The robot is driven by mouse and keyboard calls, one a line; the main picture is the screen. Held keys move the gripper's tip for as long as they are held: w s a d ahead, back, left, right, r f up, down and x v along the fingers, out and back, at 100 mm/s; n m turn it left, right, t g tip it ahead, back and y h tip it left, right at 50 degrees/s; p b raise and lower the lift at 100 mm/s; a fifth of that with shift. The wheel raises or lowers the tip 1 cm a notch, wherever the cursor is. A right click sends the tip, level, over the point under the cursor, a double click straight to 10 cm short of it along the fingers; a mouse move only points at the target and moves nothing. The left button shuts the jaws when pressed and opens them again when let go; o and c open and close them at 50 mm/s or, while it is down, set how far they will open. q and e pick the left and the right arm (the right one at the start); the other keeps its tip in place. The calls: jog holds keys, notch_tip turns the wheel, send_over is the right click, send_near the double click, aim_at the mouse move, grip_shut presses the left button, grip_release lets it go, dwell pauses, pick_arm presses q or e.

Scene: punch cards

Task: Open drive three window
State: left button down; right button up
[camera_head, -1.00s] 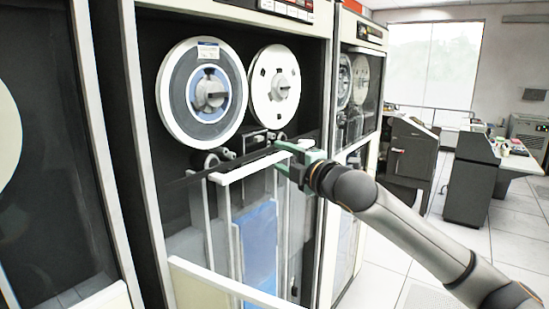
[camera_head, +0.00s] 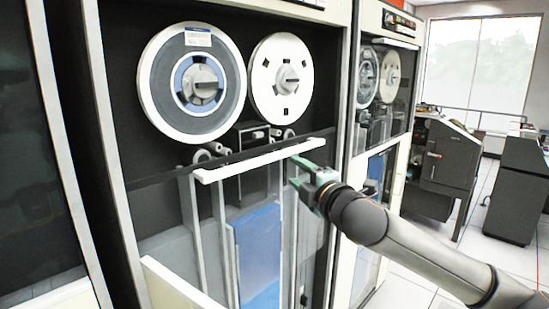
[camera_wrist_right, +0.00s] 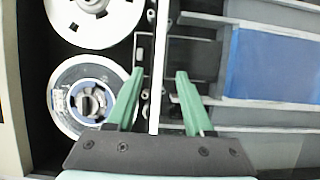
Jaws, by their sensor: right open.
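The tape drive in front of me has a clear window (camera_head: 207,262) over its lower part, topped by a white rail (camera_head: 260,160). The rail sits just below the two reels. I see no label saying which drive is three. My right gripper (camera_head: 299,173) is open at the rail's right end, its fingers appearing just below it in the head view. In the right wrist view a white bar (camera_wrist_right: 158,40), probably this rail, runs between the spread fingers (camera_wrist_right: 158,80). Whether they touch it is unclear. My left gripper is out of view.
A blue-banded reel (camera_head: 192,120) and a white reel (camera_head: 280,78) are mounted above the rail. Another tape drive (camera_head: 384,95) stands to the right, and a dark cabinet (camera_head: 450,155) stands beyond it. Some light tiled floor is clear at the right.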

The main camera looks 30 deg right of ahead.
aim_at(276, 157)
jog(key=w+p, duration=0.1)
jog(key=w, duration=0.4)
jog(key=w+p, duration=0.1)
jog(key=w, duration=0.4)
jog(key=shift+w+d+r+p, duration=0.1)
jog(key=shift+w+d+p, duration=0.1)
jog(key=shift+w+p, duration=0.15)
jog(key=shift+w, duration=0.85)
grip_shut()
jog(key=shift+f, duration=0.25)
